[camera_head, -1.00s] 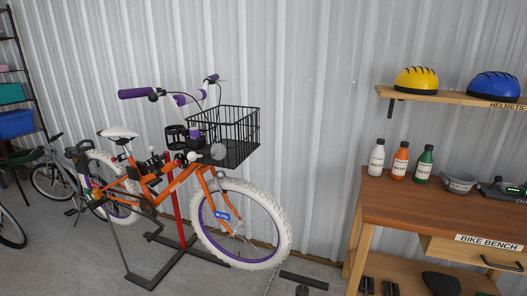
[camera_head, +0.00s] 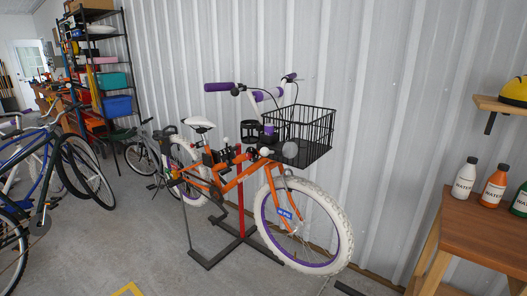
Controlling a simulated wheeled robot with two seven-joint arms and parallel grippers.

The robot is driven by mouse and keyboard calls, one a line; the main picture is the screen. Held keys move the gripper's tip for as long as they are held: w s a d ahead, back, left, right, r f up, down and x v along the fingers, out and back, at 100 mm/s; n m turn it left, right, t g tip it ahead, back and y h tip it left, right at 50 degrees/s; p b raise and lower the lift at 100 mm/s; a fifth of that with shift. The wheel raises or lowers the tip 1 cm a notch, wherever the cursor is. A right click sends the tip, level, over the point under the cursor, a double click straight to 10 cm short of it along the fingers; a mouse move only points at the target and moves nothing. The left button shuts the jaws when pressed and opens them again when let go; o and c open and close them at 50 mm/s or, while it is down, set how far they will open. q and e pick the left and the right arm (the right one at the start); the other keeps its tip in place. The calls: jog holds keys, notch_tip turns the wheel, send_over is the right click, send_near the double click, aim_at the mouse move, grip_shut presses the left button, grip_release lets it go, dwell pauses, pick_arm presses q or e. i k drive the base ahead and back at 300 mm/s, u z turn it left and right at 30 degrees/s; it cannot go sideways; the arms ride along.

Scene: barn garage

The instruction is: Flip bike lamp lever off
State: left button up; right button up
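An orange bike (camera_head: 228,181) with white tires and purple grips stands upright on a red and black repair stand (camera_head: 240,195), against the metal wall. The lamp's lever is too small to make out. Neither of my grippers is in view.
A wooden bench (camera_head: 470,236) with several bottles stands at the right, under a shelf (camera_head: 500,106) with a yellow helmet. More bikes (camera_head: 60,180) and a loaded black rack (camera_head: 102,75) are at the left. The concrete floor (camera_head: 160,250) in front of the orange bike is clear.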

aim_at(265, 152)
jog(key=k, duration=0.6)
jog(key=z, duration=0.7)
jog(key=i, duration=1.6)
jog(key=u, duration=0.75)
